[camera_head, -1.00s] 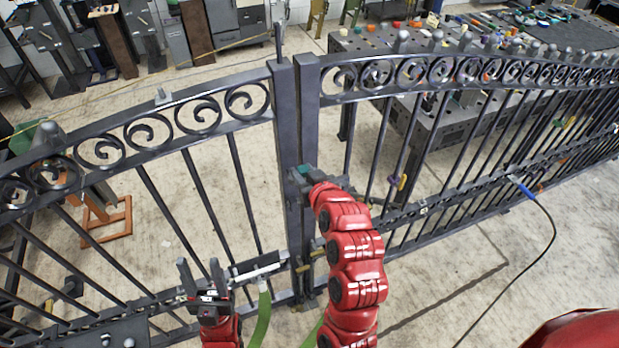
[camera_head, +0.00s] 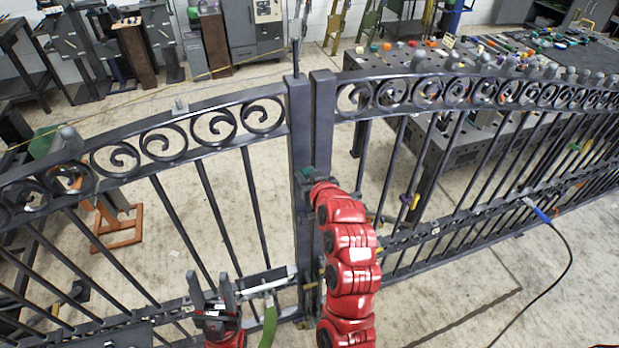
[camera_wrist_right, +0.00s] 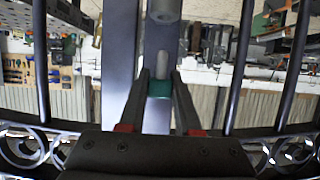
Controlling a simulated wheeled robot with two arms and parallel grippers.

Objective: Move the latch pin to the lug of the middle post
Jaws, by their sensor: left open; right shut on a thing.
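My right gripper (camera_head: 308,176) is up against the two middle posts (camera_head: 299,135) of the gate, about halfway down. In the right wrist view its fingers (camera_wrist_right: 160,80) are shut on the latch pin (camera_wrist_right: 160,88), a grey rod with a teal band. The rod's end points at a grey cylindrical piece (camera_wrist_right: 163,10) on the post, perhaps the lug; a gap shows between them in that view. My left gripper (camera_head: 212,293) is open and empty, fingers up, in front of the left leaf's lower rail.
The left gate leaf (camera_head: 165,105) and right leaf (camera_head: 480,85) have scrolls and upright bars. A bright bolt (camera_head: 268,285) sits on the left leaf's lower rail. Behind stands a workbench (camera_head: 385,65) with several tools.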

